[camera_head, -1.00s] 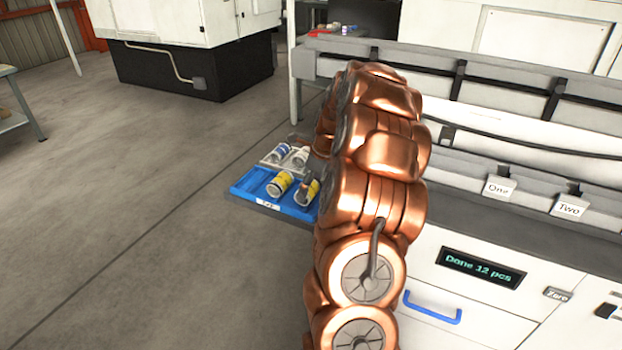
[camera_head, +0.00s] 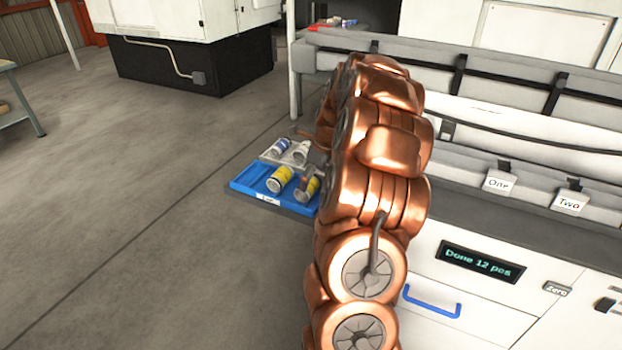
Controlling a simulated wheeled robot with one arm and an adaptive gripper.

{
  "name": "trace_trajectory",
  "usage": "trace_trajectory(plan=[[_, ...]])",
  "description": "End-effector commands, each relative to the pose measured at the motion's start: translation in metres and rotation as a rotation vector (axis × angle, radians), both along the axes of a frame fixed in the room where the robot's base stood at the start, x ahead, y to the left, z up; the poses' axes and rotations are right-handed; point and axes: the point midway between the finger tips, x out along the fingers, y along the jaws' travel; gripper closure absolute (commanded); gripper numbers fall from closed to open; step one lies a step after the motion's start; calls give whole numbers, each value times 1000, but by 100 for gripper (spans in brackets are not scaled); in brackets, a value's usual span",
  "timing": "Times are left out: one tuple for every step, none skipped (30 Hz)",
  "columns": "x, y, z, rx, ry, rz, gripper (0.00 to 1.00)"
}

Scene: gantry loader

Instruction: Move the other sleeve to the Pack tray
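Two cylinders with yellow labels stand out in a blue tray (camera_head: 245,181): the left one (camera_head: 279,179) lies tilted, and the right one (camera_head: 311,191) is partly covered by my arm. Behind it, a pale tray (camera_head: 268,158) holds a cylinder with a blue band (camera_head: 281,146) and a whitish one (camera_head: 301,151). I cannot tell which cylinder is the sleeve, and the tag on the blue tray is too small to read. My gripper (camera_head: 305,160) is at the right side of these trays, mostly hidden behind my copper arm. Its opening and any contact are unclear.
A white machine (camera_head: 480,235) with "One" (camera_head: 498,182) and "Two" (camera_head: 570,202) tags, a "Done 12 pcs" display (camera_head: 481,262) and a blue handle (camera_head: 432,301) stands at right. Another machine (camera_head: 200,60) stands at back left.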

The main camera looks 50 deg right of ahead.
Motion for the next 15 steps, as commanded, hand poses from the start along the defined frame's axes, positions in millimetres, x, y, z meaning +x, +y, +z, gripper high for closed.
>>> trace_trajectory(plan=[[-2,-1,8,-2,-2,-1,0],[-3,-2,12,-3,-3,-1,0],[-5,-3,19,-4,-3,-1,0],[-7,-3,25,-4,-4,-3,0],[-8,-4,30,-5,-5,-3,0],[-11,-4,37,-4,-3,-2,0],[-13,-5,43,-2,-3,-2,0],[-14,-5,48,-2,-3,-2,0],[-16,-6,56,-3,-4,-2,0],[-17,-7,61,-3,-4,-2,0],[-19,-7,67,-3,-4,-2,0],[-21,-7,73,-3,-4,-2,0],[-22,-8,78,-3,-4,-2,0],[-23,-8,82,-3,-4,-2,0],[-25,-9,87,-3,-4,-2,0]])
